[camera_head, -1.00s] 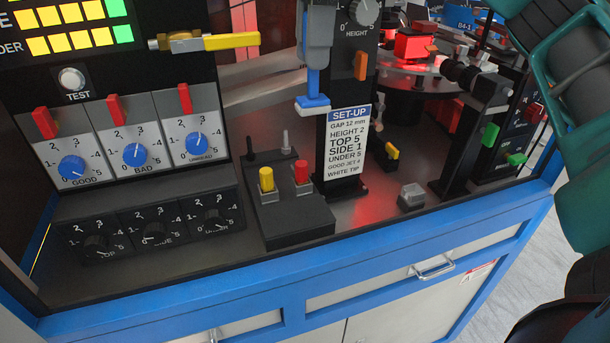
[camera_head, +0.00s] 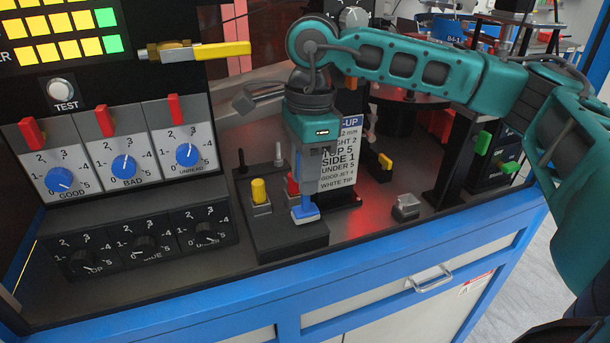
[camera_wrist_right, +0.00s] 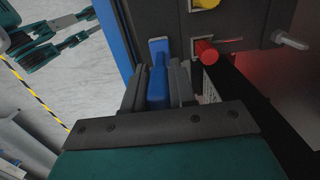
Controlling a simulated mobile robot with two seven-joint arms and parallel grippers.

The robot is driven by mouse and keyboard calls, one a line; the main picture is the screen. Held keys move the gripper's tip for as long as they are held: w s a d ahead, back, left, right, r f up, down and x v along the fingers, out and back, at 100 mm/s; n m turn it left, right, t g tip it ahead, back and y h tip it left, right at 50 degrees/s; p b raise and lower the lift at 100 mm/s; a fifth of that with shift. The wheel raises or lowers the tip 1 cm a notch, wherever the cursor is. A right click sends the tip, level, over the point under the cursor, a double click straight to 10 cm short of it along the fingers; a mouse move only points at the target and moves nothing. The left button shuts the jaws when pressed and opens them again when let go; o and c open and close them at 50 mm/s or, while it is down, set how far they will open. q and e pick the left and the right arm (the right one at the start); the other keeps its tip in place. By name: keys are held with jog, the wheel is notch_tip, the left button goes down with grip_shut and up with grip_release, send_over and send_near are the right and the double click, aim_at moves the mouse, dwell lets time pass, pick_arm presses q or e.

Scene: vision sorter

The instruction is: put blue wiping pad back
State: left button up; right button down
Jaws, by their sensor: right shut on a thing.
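The blue wiping pad (camera_head: 305,213) has a blue handle and a pale underside. My right gripper (camera_head: 309,183) points down and is shut on its handle. My left gripper is not in view.
The set-up card (camera_head: 340,165) is partly hidden behind my right gripper. A grey block (camera_head: 406,206) stands to the right. The blue bench edge (camera_head: 400,262) runs in front.

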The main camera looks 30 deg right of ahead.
jog(key=shift+f, duration=0.45)
jog(key=shift+f, duration=0.15)
jog(key=c, duration=0.9)
grip_release()
jog(key=r, duration=1.2)
jog(key=shift+d+r, duration=0.15)
jog(key=shift+d, duration=0.15)
jog(key=shift+s, duration=0.15)
